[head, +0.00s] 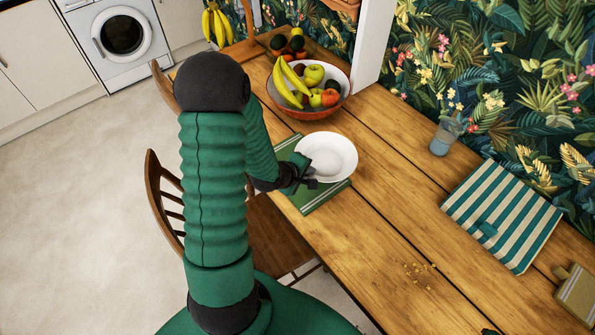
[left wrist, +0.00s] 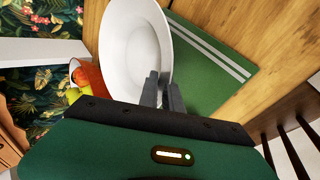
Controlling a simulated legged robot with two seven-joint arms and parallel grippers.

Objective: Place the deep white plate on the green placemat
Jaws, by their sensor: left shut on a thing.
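The deep white plate (head: 328,157) is over the green placemat (head: 321,195) in the head view, covering part of it and reaching past its right edge. My left gripper (head: 306,182) is shut on the plate's near rim. In the left wrist view the plate (left wrist: 136,45) appears steeply angled, with the gripper fingers (left wrist: 162,90) at its rim. The placemat (left wrist: 205,75) shows beside and beyond it. I cannot tell whether the plate touches the mat. My right gripper is not in view.
A fruit bowl (head: 290,110) stands just behind the plate. A glass (head: 444,136), a striped cloth (head: 503,214) and crumbs (head: 418,270) are farther right on the wooden table. A wooden chair (head: 163,200) stands at the left edge.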

